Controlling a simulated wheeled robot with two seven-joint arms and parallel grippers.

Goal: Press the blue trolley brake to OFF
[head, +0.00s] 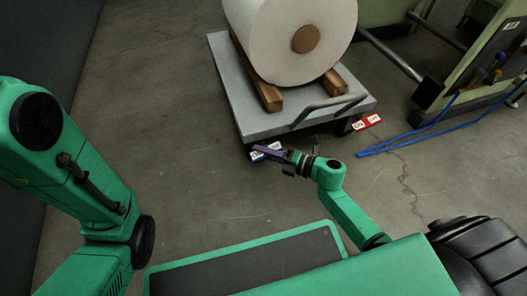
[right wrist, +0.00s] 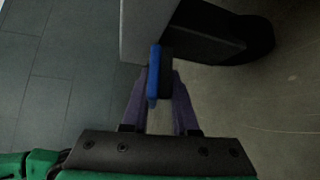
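The blue brake pedal (head: 256,157) sits low at the near left corner of the grey trolley (head: 228,78). It carries white labels, partly covered by my gripper, and I cannot read which way it is set. My right gripper (head: 268,152) is at the pedal, reaching over it from the right. In the right wrist view the purple fingers (right wrist: 160,90) stand apart, with the blue pedal (right wrist: 154,78) showing between their tips. I cannot tell whether they touch it. My left arm shows at the left, but its gripper is out of view.
A red brake pedal (head: 367,121) with white labels is at the trolley's near right corner. A large white roll (head: 285,40) rests on wooden blocks on the trolley. A metal handle (head: 328,108) crosses the near edge. A blue cable (head: 410,138) lies on the right floor.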

